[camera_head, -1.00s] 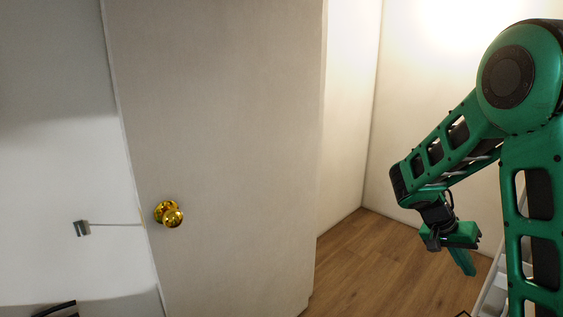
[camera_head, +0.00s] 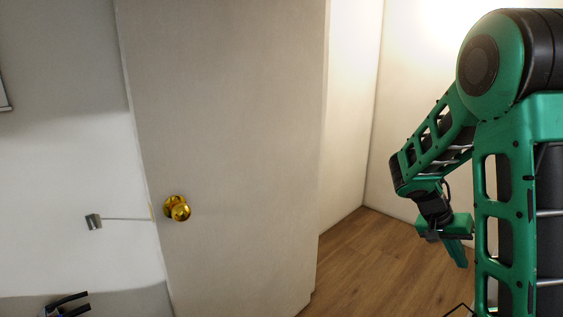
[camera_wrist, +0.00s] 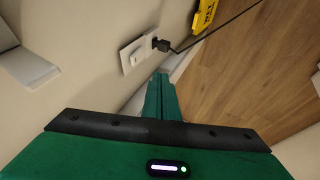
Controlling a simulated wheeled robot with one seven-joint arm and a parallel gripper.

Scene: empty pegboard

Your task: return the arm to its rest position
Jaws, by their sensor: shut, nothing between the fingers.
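My green arm stands folded at the right of the head view, its elbow high and its forearm sloping down to the left. My gripper (camera_head: 461,254) hangs at the end, pointing down, over the wood floor. In the wrist view my gripper (camera_wrist: 161,88) shows its green fingers together, with nothing between them. The gripper touches nothing that I can see.
A pale door (camera_head: 235,150) with a brass knob (camera_head: 177,208) stands left of centre. Bare wood floor (camera_head: 360,260) lies right of it. The wrist view shows a wall outlet (camera_wrist: 138,52) with a black plug and cable, and a yellow object (camera_wrist: 204,14) by the wall.

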